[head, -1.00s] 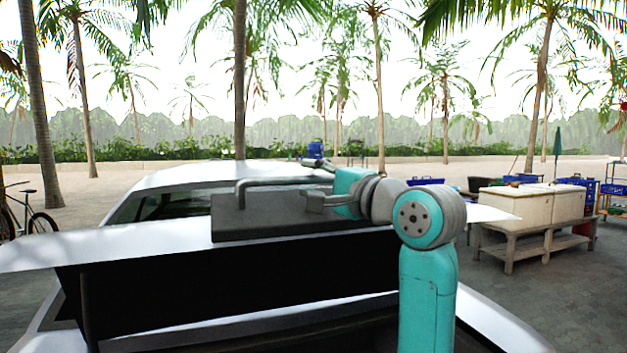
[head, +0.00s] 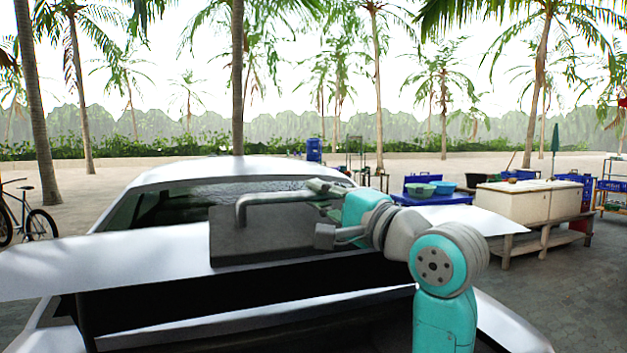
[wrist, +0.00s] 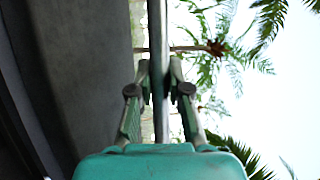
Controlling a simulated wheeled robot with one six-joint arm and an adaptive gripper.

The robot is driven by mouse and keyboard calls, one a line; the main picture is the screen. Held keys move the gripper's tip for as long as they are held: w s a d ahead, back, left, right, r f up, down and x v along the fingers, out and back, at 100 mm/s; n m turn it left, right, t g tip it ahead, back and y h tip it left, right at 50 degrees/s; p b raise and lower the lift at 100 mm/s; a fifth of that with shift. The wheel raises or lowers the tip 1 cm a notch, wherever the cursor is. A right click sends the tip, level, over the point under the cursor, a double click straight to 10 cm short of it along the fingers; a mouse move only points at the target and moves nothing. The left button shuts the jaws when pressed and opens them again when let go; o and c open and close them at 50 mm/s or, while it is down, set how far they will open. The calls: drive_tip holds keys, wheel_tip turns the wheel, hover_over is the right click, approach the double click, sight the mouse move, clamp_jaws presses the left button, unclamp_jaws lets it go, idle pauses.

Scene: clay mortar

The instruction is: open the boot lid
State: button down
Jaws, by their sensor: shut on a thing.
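The white boot lid (head: 120,255) of a car is partly raised, with a dark gap beneath its near edge. A dark grey plate (head: 270,241) is on the lid, carrying a grey bent-bar handle (head: 268,199). My gripper (head: 326,192) is at the right part of the handle in the head view. In the wrist view the bar (wrist: 156,30) runs upright between the two fingers of my gripper (wrist: 160,82), which are shut on it. The exact finger contact is partly hidden in the head view.
The car's roof (head: 230,171) lies beyond the lid. At right are a white chest (head: 520,207) on a bench and a blue table (head: 435,198) with basins. A bicycle (head: 32,216) stands at far left. Paved ground at right is open.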

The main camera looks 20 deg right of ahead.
drive_tip(key=shift+s+f, duration=1.1)
drive_tip(key=shift+s, duration=0.25)
drive_tip(key=c, duration=1.1)
unclamp_jaws()
drive_tip(key=shift+t, duration=0.3)
drive_tip(key=shift+s, duration=0.1)
drive_tip(key=v, duration=1.2)
drive_tip(key=shift+d+r, duration=0.1)
